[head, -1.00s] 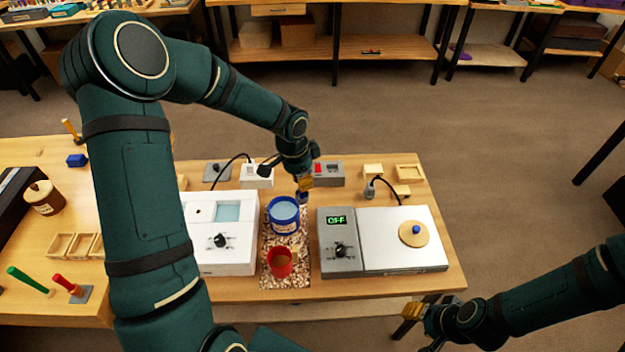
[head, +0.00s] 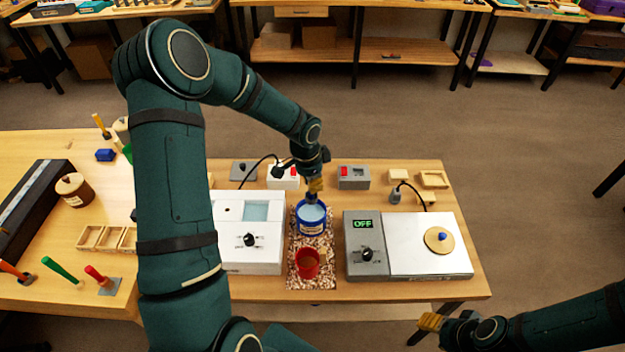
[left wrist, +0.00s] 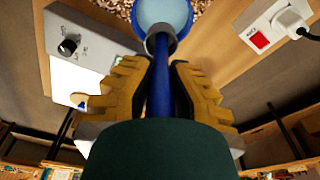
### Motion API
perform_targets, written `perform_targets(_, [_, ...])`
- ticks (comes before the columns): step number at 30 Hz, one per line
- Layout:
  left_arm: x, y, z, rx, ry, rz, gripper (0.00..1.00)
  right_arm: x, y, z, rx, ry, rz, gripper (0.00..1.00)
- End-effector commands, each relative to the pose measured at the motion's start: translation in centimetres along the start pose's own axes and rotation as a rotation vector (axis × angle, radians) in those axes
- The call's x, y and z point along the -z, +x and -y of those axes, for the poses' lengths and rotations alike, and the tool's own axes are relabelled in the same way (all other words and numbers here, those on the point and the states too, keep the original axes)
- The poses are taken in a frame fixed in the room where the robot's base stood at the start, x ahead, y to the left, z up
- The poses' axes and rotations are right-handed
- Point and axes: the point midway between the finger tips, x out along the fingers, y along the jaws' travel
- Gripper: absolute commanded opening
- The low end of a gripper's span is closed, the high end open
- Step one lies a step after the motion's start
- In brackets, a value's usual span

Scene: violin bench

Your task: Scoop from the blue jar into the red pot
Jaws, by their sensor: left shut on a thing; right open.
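The blue jar (head: 311,231) stands on a speckled mat (head: 325,284) in the middle of the bench, with pale blue contents. Its open top also shows in the left wrist view (left wrist: 162,10). The red pot (head: 307,268) stands upright on the mat in front of the jar. My left gripper (head: 314,187) is at the back rim of the jar. In the left wrist view its fingers (left wrist: 160,82) are shut on a blue-handled scoop (left wrist: 160,72) pointing at the jar. I cannot tell whether its tip is inside. My right gripper (head: 432,321) is open and empty, off the bench's front edge.
A white device with a knob (head: 249,262) stands left of the mat. A grey and white device reading OFF (head: 367,230) stands to the right. A switch box (head: 354,177) and a white socket box (head: 284,177) with a cable are behind. My left arm covers the bench's left part.

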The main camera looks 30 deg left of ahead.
Motion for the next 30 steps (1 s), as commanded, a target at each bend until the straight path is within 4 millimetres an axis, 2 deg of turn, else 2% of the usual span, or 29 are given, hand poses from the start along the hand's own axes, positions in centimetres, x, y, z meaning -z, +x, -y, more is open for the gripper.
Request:
perform_targets(3, [-0.2,1.7,0.0,-0.001,0.000,0.001,0.00,-0.2,1.3,-0.5,-0.002,0.000,0.001,0.47])
perform_targets(21, [-1.0,8.2,-0.1,0.000,0.001,0.001,0.00,-0.9,6.7,-2.3,-0.013,0.000,0.000,0.47])
perform_targets(30, [-1.3,10.6,0.0,0.000,0.001,0.000,0.00,-1.6,8.4,-2.9,-0.013,-0.004,0.013,0.47])
